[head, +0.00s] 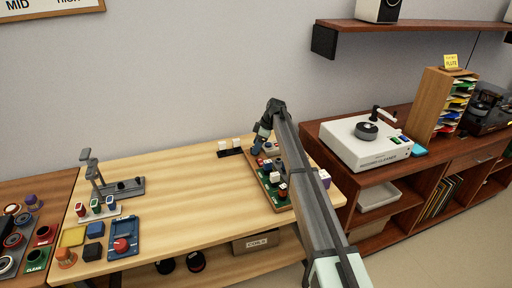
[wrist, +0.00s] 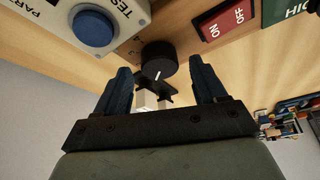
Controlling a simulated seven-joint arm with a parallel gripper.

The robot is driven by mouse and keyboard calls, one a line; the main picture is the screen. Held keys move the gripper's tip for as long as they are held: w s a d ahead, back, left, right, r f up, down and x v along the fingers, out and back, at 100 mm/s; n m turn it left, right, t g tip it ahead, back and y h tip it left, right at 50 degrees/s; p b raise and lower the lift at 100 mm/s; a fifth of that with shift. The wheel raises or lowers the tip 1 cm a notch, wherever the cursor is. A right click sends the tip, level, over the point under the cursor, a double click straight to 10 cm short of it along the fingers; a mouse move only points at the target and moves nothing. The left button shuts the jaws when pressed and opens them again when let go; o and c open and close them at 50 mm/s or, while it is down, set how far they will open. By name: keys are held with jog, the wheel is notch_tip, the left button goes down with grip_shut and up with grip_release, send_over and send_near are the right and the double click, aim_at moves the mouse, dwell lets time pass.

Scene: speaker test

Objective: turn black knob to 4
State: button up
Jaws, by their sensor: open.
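The black knob (wrist: 158,62) is a round dial with a short white pointer line on its face, in the upper middle of the wrist view. My gripper (wrist: 159,72) is open, with its dark blue fingers apart on the left and right of the knob. I cannot tell if either finger touches it. In the head view my gripper (head: 261,140) is over the right part of the light wooden bench (head: 190,190); I cannot make out the knob there.
A pale box with a blue button (wrist: 93,26) marked TEST is left of the knob. A red ON/OFF switch (wrist: 227,18) is to the right. A white record cleaner (head: 362,148) stands on the right cabinet.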

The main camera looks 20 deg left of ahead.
jog(key=shift+s+a+f, duration=0.1)
jog(key=shift+a+f, duration=0.15)
jog(key=shift+f, duration=0.3)
jog(key=c, duration=1.1)
